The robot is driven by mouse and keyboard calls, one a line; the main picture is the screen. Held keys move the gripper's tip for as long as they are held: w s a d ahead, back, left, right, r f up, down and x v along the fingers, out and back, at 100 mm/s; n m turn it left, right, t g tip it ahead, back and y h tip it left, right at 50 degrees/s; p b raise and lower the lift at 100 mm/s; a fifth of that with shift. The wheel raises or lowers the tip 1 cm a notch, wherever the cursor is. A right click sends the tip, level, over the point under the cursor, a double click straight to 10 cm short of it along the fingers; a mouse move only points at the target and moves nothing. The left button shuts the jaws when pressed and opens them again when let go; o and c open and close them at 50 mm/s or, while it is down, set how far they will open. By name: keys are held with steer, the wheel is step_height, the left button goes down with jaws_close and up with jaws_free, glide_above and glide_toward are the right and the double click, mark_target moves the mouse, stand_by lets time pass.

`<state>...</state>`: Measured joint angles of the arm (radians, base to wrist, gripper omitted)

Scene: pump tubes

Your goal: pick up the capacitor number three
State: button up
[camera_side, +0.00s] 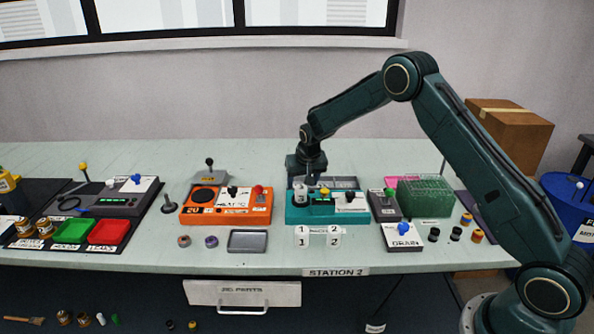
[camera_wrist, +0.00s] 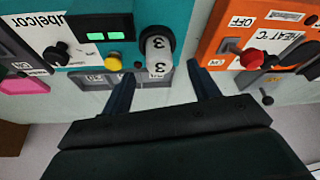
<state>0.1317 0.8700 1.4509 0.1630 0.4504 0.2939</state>
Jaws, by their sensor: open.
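The capacitor number three (camera_wrist: 158,48) is a white cylinder marked 3. It sits in a round dark holder on the teal device (camera_wrist: 90,12). In the side view the white capacitor (camera_side: 300,193) stands at the left end of the teal device (camera_side: 312,219). My gripper (camera_wrist: 160,72) is open, its two dark fingers spread with nothing held between them. In the wrist view the capacitor appears just ahead of the gap between the fingertips. In the side view my gripper (camera_side: 312,180) is over the back of the teal device, close to the capacitor; contact cannot be told.
An orange heater device (camera_side: 226,208) stands to the left in the side view. White numbered tiles (camera_side: 318,236) and a grey tray (camera_side: 248,241) lie in front.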

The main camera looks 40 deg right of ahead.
mark_target(301, 188)
steer(key=shift+w+d+f, duration=0.1)
steer(key=shift+w+f, duration=0.05)
steer(key=shift+f, duration=0.25)
steer(key=shift+x, duration=2.55)
steer(key=shift+w+d, duration=0.1)
steer(key=shift+d, duration=0.05)
steer(key=c, duration=1.1)
